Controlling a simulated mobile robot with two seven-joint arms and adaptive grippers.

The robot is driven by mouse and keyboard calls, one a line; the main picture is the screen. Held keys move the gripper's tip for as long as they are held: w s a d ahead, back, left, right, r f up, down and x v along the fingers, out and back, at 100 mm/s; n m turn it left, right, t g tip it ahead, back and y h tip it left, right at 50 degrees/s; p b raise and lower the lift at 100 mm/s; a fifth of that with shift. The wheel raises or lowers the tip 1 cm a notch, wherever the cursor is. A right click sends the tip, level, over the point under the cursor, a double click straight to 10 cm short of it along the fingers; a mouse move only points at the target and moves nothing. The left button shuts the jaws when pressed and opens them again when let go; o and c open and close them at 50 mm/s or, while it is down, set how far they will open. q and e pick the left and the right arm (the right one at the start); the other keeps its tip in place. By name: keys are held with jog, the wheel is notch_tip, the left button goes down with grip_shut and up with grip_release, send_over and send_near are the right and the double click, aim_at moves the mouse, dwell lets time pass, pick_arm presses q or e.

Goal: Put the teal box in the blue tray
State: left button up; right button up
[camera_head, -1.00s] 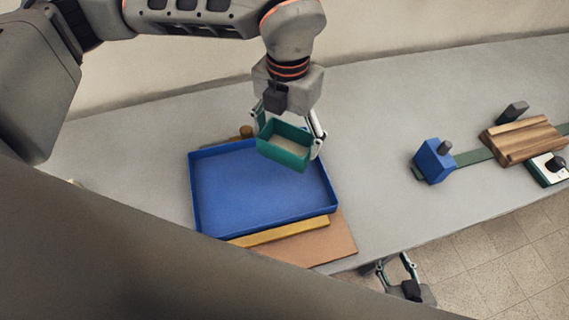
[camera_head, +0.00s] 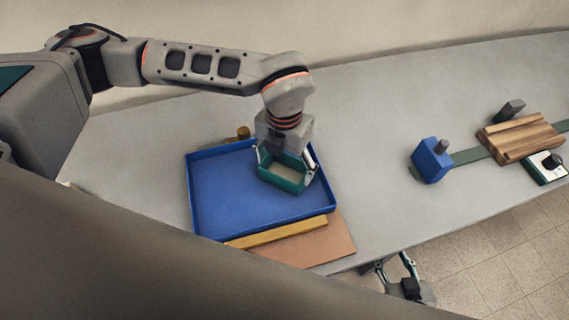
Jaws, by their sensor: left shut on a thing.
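The teal box (camera_head: 283,182) is an open-topped box with a pale inside. My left gripper (camera_head: 286,172) is shut on it, with a finger at either side. The box shows over the right part of the blue tray (camera_head: 235,190), inside its rim in the picture. I cannot tell whether it touches the tray floor. The rest of the tray is empty. My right gripper (camera_head: 398,272) is at the bottom, beyond the table's front edge. Its fingers are apart with nothing between them.
A yellow bar (camera_head: 275,233) and a flat brown board (camera_head: 320,245) lie at the tray's front edge. A small brown thing (camera_head: 243,132) stands behind the tray. A blue block (camera_head: 431,160), a green strip (camera_head: 472,156) and a wooden block (camera_head: 522,138) lie to the right. The table between is clear.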

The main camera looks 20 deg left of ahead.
pick_arm(q)
jog(key=shift+f, duration=0.15)
jog(key=o, duration=1.2)
jog(key=shift+c, duration=0.2)
notch_tip(320, 180, up, 12)
jog(key=shift+r, duration=0.2)
